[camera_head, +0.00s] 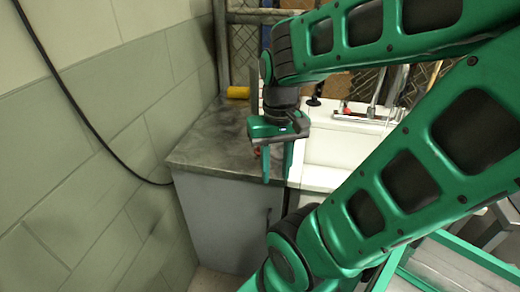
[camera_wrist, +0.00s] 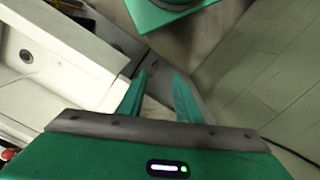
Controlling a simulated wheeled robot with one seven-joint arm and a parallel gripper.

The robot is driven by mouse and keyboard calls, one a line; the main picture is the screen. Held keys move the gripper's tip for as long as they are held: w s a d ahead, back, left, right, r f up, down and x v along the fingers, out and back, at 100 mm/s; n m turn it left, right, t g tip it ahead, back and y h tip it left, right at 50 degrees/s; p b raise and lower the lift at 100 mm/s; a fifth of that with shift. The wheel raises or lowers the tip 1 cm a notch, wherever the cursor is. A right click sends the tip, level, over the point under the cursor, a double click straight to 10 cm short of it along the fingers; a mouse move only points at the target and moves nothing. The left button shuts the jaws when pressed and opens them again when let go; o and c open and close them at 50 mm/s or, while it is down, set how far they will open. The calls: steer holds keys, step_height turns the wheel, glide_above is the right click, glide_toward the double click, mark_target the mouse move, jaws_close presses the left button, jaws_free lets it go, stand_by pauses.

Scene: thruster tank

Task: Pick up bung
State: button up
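My gripper (camera_head: 277,172) hangs down over the front of the grey worktop, beside the white sink. Its two green fingers are apart in the wrist view (camera_wrist: 164,78), with nothing visible held between them. I cannot clearly identify the bung. A small orange-red thing (camera_head: 257,152) shows behind the fingers on the worktop, mostly hidden, and a small dark knob (camera_head: 313,101) stands at the sink's back edge. Either is too small to name for certain.
The grey worktop (camera_head: 205,140) tops a grey cabinet (camera_head: 222,220) against a block wall. A yellow cylinder (camera_head: 238,92) lies at its back. The white sink (camera_head: 335,147) adjoins on the right, with a tap (camera_head: 375,92) behind. A black cable (camera_head: 75,105) runs down the wall.

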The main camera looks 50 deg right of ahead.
steer(key=shift+a, duration=0.1)
steer(key=shift+o, duration=0.9)
steer(key=o, duration=0.4)
steer(key=shift+s+r, duration=0.25)
steer(key=shift+s, duration=0.05)
steer(key=w+d+m, duration=0.3)
steer(key=w+m, duration=0.2)
steer(key=w+d+r+m, duration=0.1)
steer(key=w+d+m, duration=0.3)
steer(key=w+m, duration=0.1)
steer(key=w+d+r+m, duration=0.1)
steer(key=w+d+m, duration=0.3)
steer(key=w+m, duration=0.1)
steer(key=shift+w+d+r, duration=0.2)
steer(key=shift+w+d, duration=0.05)
steer(key=shift+w, duration=0.15)
step_height(320, 180, down, 5)
steer(key=shift+f, duration=0.15)
steer(key=shift+w+f, duration=0.2)
steer(key=shift+f, duration=2.25)
